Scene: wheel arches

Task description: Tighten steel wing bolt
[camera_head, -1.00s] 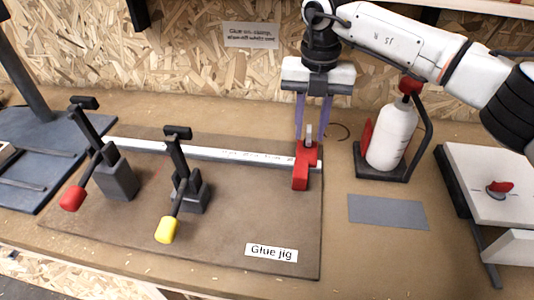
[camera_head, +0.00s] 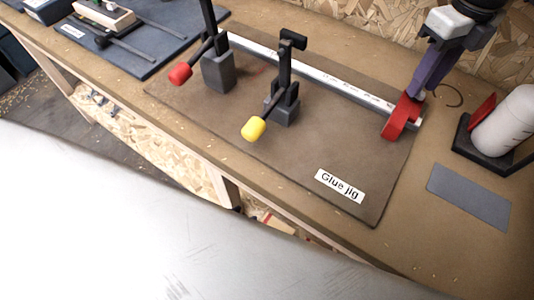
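The steel wing bolt is hidden or too small to make out in the camera_head view. The red clamp (camera_head: 399,122) sits over the right end of the pale strip (camera_head: 340,84) on the glue jig board (camera_head: 280,160). My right gripper (camera_head: 419,90) points down at the top of the red clamp. Its purple fingers overlap in this view, so I cannot see whether they grip the bolt. My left gripper is not in view.
Two toggle clamps, with a red handle (camera_head: 181,73) and a yellow handle (camera_head: 254,128), stand on the board. A white bottle (camera_head: 503,125) in a dark stand is right of the gripper. A grey mat (camera_head: 470,197) lies flat in front of it.

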